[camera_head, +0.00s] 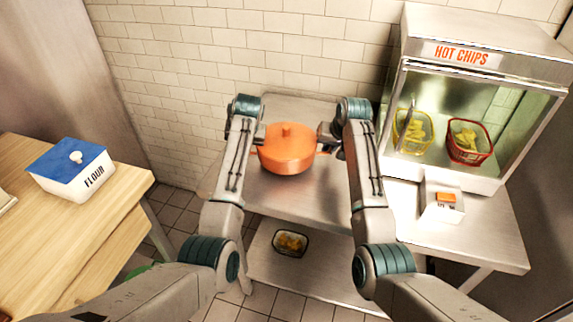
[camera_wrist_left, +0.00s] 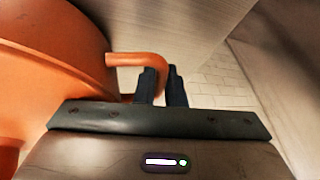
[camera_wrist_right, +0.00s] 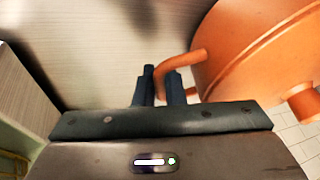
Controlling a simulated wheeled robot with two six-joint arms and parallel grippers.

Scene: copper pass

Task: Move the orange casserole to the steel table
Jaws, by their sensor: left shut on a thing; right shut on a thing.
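The orange casserole (camera_head: 287,152), lidded with a knob on top, is between my two grippers over the steel table (camera_head: 300,200) in the head view. My left gripper (camera_wrist_left: 162,88) is shut on one loop handle, and the casserole's side (camera_wrist_left: 50,60) fills the left of that view. My right gripper (camera_wrist_right: 160,88) is shut on the opposite handle, with the casserole (camera_wrist_right: 260,50) at the upper right of that view. The casserole looks level. I cannot tell whether its base touches the table top.
A flour box (camera_head: 72,175) stands on the wooden table (camera_head: 60,240) at left.

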